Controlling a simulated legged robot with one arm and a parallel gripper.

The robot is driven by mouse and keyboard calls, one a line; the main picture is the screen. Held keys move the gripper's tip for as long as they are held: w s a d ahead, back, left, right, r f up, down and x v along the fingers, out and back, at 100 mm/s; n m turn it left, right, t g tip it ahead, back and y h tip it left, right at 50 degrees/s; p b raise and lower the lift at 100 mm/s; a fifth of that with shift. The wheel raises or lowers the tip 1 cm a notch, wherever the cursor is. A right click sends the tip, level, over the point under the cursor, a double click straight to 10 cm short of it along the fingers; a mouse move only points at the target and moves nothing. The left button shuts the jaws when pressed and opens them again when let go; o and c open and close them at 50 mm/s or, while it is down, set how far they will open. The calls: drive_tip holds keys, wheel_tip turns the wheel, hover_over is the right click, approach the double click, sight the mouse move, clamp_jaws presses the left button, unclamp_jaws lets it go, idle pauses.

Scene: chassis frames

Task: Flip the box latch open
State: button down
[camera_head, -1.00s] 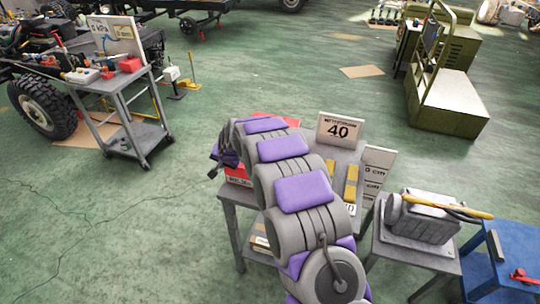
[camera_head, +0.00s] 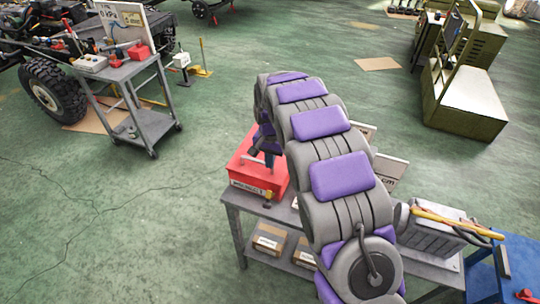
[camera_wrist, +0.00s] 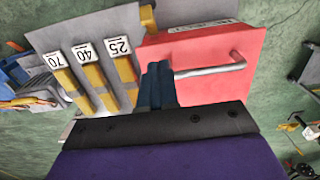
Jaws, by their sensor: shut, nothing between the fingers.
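The red box (camera_head: 250,168) stands on the left end of a grey table (camera_head: 232,200) with its lid down. A grey bar handle (camera_wrist: 225,66) shows on the box in the wrist view. A small yellow and dark piece (camera_head: 268,195) is at the box's front right; I cannot tell surely that it is the latch. My gripper (camera_wrist: 157,70) is shut and empty, with its blue fingertips over the red lid beside one end of the handle. Contact cannot be told. In the head view my gripper (camera_head: 265,148) is partly hidden by my arm, above the box.
Yellow bars (camera_wrist: 95,80) with number labels lie beside the box. Cartons (camera_head: 268,240) sit on the lower shelf. A grey machine part (camera_head: 435,228) and a blue cabinet (camera_head: 515,265) stand to the right. A tool trolley (camera_head: 125,75) is at left, with open floor between.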

hover_over(270, 182)
drive_tip(key=d, duration=0.1)
wheel_tip(270, 182, down, 5)
drive_tip(key=shift+s+d+f+b, duration=0.15)
drive_tip(key=shift+b, duration=0.2)
drive_tip(key=shift+s+a+f, duration=0.3)
drive_tip(key=shift+s+f, duration=0.6)
drive_tip(key=shift+s, duration=0.05)
drive_tip(key=shift+s+a+f, duration=0.2)
drive_tip(key=shift+a+f, duration=0.15)
drive_tip(key=shift+a, duration=0.3)
drive_tip(key=shift+d+r, duration=0.1)
drive_tip(key=shift+d, duration=0.2)
drive_tip(key=shift+s, duration=0.1)
